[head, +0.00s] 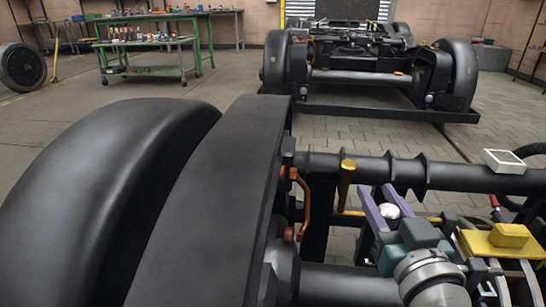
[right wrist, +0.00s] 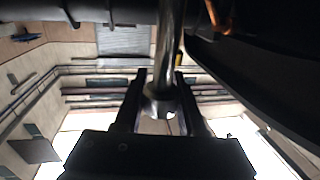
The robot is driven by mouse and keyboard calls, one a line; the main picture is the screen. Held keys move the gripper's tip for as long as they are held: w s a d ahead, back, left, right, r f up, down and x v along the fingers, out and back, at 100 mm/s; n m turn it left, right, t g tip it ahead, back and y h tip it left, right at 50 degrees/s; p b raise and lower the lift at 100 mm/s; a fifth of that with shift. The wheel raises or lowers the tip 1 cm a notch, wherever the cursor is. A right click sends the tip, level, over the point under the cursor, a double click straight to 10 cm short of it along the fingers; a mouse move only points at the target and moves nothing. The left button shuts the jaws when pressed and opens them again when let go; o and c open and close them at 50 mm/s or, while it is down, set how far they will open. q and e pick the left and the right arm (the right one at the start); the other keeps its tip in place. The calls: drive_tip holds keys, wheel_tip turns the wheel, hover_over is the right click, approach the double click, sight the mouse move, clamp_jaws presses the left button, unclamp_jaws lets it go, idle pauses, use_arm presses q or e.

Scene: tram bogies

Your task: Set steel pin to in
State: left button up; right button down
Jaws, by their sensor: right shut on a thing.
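The steel pin shows in the head view as a bright rounded end (head: 389,211) between the purple fingers of my right gripper (head: 379,202), at the near bogie. In the right wrist view the pin (right wrist: 171,45) is a grey metal rod with a wider end, and the dark fingers stand on both sides of it. My right gripper is shut on it. The rod runs up toward the dark bogie parts at the top of that view. I cannot tell how deep its far end sits; that end is hidden. My left gripper is out of view.
The near bogie has a big dark wheel (head: 90,190), a side beam (head: 225,190) and a ribbed cross bar (head: 440,175). A brass-coloured pin (head: 346,180), an orange handle (head: 302,203) and a yellow block (head: 510,236) are close by. Another bogie (head: 365,75) and a green workbench (head: 160,30) stand behind.

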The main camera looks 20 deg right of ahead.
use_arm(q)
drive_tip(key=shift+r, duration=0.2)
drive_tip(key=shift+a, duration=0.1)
use_arm(e)
drive_tip(key=s+d, duration=0.7)
drive_tip(key=d, duration=0.4)
drive_tip(key=shift+d, duration=0.1)
drive_tip(key=c, duration=0.9)
unclamp_jaws()
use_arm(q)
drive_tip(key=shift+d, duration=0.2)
use_arm(e)
drive_tip(key=o, duration=0.4)
drive_tip(key=shift+d, duration=0.15)
use_arm(q)
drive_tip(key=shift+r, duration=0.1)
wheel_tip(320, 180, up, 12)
drive_tip(key=p, duration=1.2)
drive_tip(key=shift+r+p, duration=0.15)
drive_tip(key=shift+p, duration=0.15)
use_arm(e)
wheel_tip(320, 180, up, 20)
